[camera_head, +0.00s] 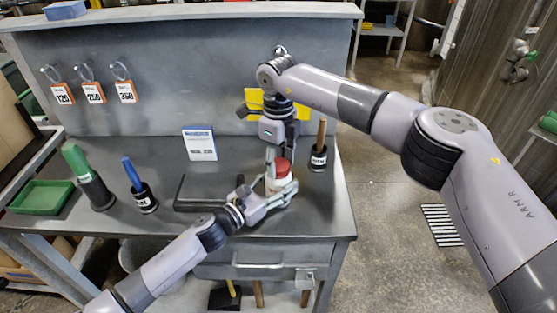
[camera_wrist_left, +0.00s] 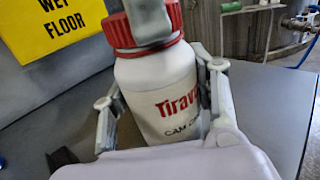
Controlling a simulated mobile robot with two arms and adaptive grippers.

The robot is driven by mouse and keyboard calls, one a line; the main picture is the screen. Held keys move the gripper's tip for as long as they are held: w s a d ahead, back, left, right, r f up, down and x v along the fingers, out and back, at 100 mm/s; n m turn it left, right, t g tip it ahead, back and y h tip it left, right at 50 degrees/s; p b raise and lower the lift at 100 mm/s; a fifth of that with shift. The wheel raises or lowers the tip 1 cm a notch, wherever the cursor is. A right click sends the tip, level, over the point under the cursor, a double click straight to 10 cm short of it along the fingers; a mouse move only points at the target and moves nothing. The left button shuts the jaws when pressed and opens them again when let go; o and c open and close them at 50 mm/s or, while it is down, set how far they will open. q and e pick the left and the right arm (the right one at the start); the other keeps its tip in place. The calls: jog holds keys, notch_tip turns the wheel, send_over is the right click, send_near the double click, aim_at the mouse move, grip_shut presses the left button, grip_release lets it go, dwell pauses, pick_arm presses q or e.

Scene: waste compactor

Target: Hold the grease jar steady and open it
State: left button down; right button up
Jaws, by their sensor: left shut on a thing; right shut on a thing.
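The grease jar (camera_wrist_left: 160,95) is white with red lettering and stands upright on the workbench in the left wrist view. Its red ribbed lid (camera_wrist_left: 118,32) is on top; the lid also shows in the head view (camera_head: 282,168). My left gripper (camera_head: 277,195) is shut around the jar's body from the front, a finger on each side in the left wrist view (camera_wrist_left: 160,100). My right gripper (camera_head: 276,165) comes down from above and is shut on the lid. A grey finger covers part of the lid. The jar is mostly hidden by the grippers in the head view.
On the grey workbench (camera_head: 240,160) stand a white sign card (camera_head: 200,144), a black holder with a wooden handle (camera_head: 318,158), blue-handled (camera_head: 145,197) and green-handled (camera_head: 95,190) tools in holders, and a green tray (camera_head: 42,197). A yellow wet-floor sign (camera_wrist_left: 58,25) is behind. Numbered tags hang on the back panel.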

aim_at(278, 164)
jog(key=n, duration=0.4)
jog(key=shift+n, duration=0.3)
jog(key=n, duration=0.6)
jog(key=shift+r, duration=0.2)
jog(key=shift+r, duration=0.95)
jog(key=shift+r, duration=2)
pick_arm(q)
jog(key=c, duration=0.6)
grip_release()
jog(key=shift+o, duration=0.2)
